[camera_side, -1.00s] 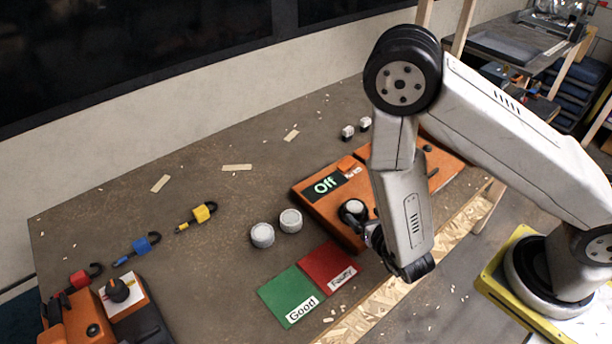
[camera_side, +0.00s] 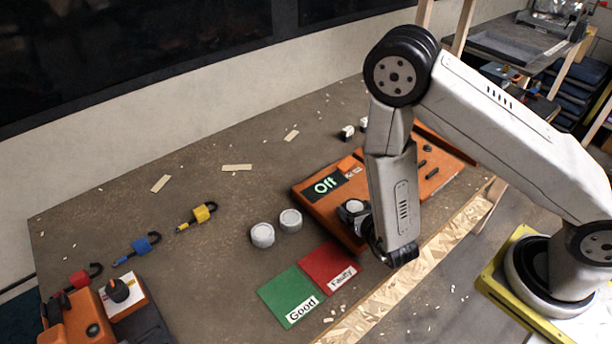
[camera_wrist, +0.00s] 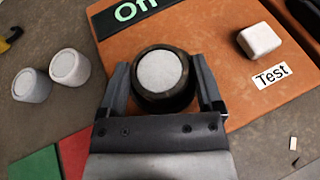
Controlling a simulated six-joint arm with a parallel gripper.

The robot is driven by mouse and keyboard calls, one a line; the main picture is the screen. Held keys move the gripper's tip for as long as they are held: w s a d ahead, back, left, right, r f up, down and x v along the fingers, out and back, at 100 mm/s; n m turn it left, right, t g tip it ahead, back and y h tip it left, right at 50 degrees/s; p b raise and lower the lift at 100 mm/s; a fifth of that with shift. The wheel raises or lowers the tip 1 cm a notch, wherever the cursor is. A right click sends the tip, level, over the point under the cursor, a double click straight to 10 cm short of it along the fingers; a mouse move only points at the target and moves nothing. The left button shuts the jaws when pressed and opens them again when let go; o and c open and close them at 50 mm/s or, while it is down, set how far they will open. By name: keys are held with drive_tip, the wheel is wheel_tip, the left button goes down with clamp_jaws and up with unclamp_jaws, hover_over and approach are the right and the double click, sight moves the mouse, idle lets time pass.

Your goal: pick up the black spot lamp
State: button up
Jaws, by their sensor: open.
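The black spot lamp (camera_wrist: 161,80), round with a pale grey face, sits on the orange test board (camera_wrist: 205,38). In the side view the lamp (camera_side: 352,207) is partly covered by my gripper. My gripper (camera_wrist: 166,85) is open, with one finger on each side of the lamp in the wrist view. Whether the fingers touch the lamp I cannot tell. In the side view my gripper (camera_side: 373,232) is low at the board's front edge.
Two white spot lamps (camera_side: 276,228) stand left of the board. A green "Good" mat (camera_side: 290,296) and a red "Faulty" mat (camera_side: 328,268) lie in front. A white button block (camera_wrist: 260,40) is near the "Test" label. Padlocks (camera_side: 203,213) lie farther left.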

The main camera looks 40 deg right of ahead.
sight(357, 209)
drive_tip(key=c, duration=1.1)
drive_tip(key=shift+o, duration=0.2)
drive_tip(key=shift+r, duration=0.15)
drive_tip(key=shift+r, duration=4.85)
